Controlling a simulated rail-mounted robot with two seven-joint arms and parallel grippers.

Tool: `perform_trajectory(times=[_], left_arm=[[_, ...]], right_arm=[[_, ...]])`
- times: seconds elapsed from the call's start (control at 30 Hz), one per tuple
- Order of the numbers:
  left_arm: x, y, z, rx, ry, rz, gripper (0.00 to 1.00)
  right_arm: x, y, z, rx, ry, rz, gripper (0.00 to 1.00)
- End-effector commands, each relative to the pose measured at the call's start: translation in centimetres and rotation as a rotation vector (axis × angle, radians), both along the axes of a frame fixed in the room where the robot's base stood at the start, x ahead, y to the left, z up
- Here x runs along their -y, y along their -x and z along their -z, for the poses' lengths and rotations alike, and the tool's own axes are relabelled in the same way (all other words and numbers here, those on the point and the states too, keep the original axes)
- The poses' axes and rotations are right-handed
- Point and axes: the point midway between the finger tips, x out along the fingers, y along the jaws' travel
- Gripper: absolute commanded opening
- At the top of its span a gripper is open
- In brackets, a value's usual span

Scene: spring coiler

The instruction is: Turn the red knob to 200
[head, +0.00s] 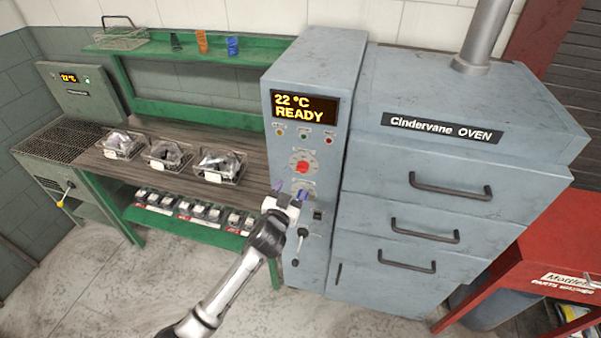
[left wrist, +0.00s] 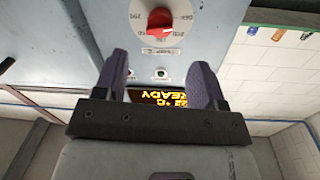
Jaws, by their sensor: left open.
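The red knob (head: 302,168) sits on a white round dial on the front of the grey oven's control column. My left gripper (head: 289,190) is open and empty, just below and left of the knob in the head view. Its two purple fingers (left wrist: 159,62) are apart and do not touch the knob. The gripper partly hides a second dial below. The display (head: 304,108) reads "22 °C READY". My right gripper is not in view.
Small buttons (head: 303,132) sit between display and dial. A small black lever (head: 302,232) is below. Oven drawers with dark handles (head: 450,187) are to the right. A workbench with several wire baskets (head: 219,167) is to the left; a red cart (head: 560,262) stands at right.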

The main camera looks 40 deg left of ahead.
Motion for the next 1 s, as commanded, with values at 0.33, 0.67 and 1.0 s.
perform_trajectory(times=[0.33, 0.67, 1.0], left_arm=[[-2.1, -5.7, -0.1, -0.001, -0.001, -0.001, 0.64], [-2.9, -7.9, 0.0, -0.001, -0.001, -0.001, 0.64], [-2.9, -8.1, 0.0, -0.001, -0.001, 0.000, 0.64]], right_arm=[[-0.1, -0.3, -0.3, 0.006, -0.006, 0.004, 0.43], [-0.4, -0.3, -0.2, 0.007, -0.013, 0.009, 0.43], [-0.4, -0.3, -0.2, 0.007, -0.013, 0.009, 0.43]])
